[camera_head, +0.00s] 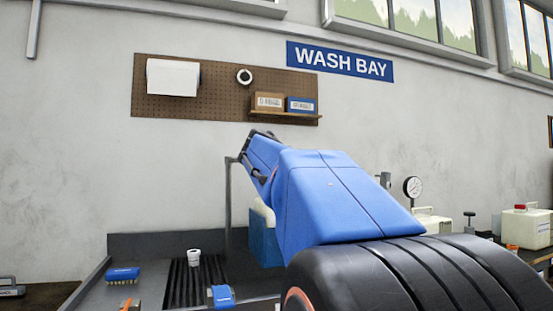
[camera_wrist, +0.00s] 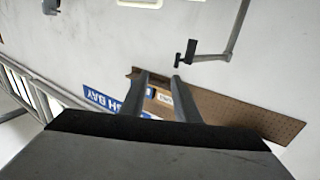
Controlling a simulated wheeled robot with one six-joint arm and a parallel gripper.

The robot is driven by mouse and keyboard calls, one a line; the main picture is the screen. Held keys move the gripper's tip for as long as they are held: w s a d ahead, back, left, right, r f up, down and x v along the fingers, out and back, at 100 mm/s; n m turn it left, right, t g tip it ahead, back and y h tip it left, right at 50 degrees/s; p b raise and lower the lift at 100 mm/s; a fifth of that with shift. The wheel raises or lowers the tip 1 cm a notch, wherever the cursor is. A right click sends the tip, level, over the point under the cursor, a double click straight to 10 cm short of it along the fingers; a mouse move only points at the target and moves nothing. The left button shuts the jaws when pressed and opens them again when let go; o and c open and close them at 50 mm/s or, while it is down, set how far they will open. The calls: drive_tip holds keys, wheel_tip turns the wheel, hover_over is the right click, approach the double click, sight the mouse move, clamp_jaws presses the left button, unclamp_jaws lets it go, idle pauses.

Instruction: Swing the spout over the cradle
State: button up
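A thin grey upright pipe with a short bent top, which looks like the spout (camera_head: 229,195), stands at the sink's back, left of my arm in the head view. In the wrist view, which is turned nearly upside down, what looks like the same pipe (camera_wrist: 236,30) ends in a dark block at upper right. My gripper (camera_wrist: 161,77) shows two grey fingers set apart with nothing held between them. The pipe appears beyond the fingertips, apart from them. In the head view the gripper is mostly hidden by my blue arm. I cannot make out a cradle for certain.
A dark sink unit (camera_head: 150,243) holds a slotted rack and a white cup-like fitting (camera_head: 194,258). A blue brush (camera_head: 123,274) lies left. A pressure gauge (camera_head: 413,187) and white jug (camera_head: 527,226) stand right. A pegboard (camera_head: 220,92) hangs on the wall. My arm hides the bench's middle.

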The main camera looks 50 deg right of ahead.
drive_tip(key=shift+v, duration=1.5)
drive_tip(key=shift+r, duration=0.15)
